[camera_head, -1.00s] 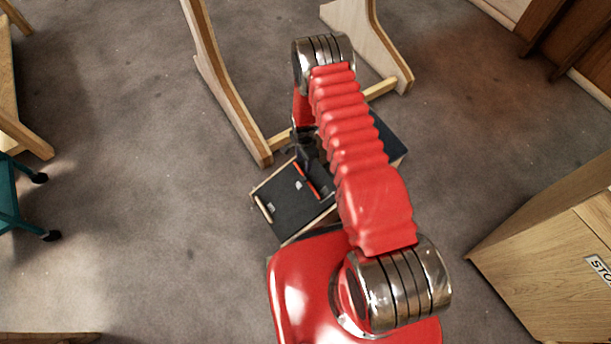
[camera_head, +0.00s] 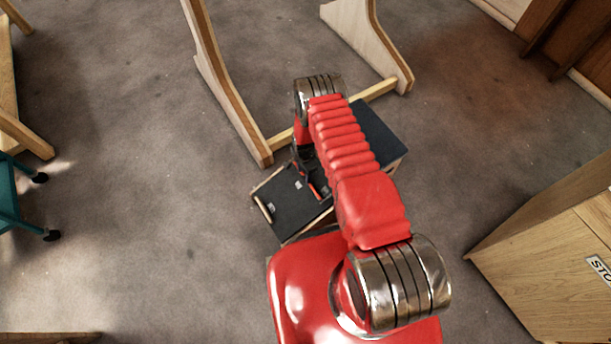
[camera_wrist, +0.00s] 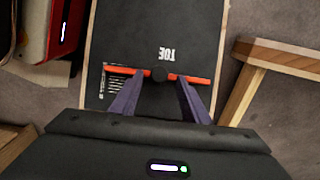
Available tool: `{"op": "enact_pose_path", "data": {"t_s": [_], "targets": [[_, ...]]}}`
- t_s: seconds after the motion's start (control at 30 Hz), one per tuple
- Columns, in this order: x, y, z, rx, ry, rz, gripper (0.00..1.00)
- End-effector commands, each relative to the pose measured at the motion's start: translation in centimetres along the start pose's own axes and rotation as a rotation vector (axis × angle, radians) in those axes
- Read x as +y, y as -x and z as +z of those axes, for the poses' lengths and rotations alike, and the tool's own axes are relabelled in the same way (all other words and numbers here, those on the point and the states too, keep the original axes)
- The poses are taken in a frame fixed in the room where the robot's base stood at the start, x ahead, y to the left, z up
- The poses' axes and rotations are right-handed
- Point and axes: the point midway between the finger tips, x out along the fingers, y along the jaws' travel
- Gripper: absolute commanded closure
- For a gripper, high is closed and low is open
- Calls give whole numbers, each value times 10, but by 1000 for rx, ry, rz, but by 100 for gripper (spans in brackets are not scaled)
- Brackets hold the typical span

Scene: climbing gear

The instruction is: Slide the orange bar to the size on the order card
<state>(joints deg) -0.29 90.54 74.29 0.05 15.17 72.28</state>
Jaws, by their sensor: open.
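The orange bar (camera_wrist: 190,77) lies across a dark board (camera_wrist: 205,25) in the wrist view, with a round black knob (camera_wrist: 160,73) near its middle. White upside-down "TOE" lettering (camera_wrist: 166,54) sits just beyond it. My gripper (camera_wrist: 158,79) is open, its two fingertips reaching the bar on either side of the knob. I cannot tell if they touch it. In the head view my gripper (camera_head: 311,180) is over the board (camera_head: 285,210), and only part of the orange bar (camera_head: 323,190) shows beside my arm. I cannot make out an order card.
Small white markings (camera_wrist: 115,82) lie by the bar's left end. A wooden frame (camera_head: 225,95) stands on the carpet just behind the board. Open carpet (camera_head: 130,240) lies left of the board.

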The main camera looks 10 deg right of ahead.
Motion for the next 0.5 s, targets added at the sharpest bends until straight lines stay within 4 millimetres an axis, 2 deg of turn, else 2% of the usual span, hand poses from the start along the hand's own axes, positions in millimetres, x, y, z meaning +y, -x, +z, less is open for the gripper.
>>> {"op": "enact_pose_path", "data": {"t_s": [0.2, 0.5], "targets": [[0, -20, 0, 0, 0, 0, 58], [0, -28, 0, 0, 0, -1, 58]]}}
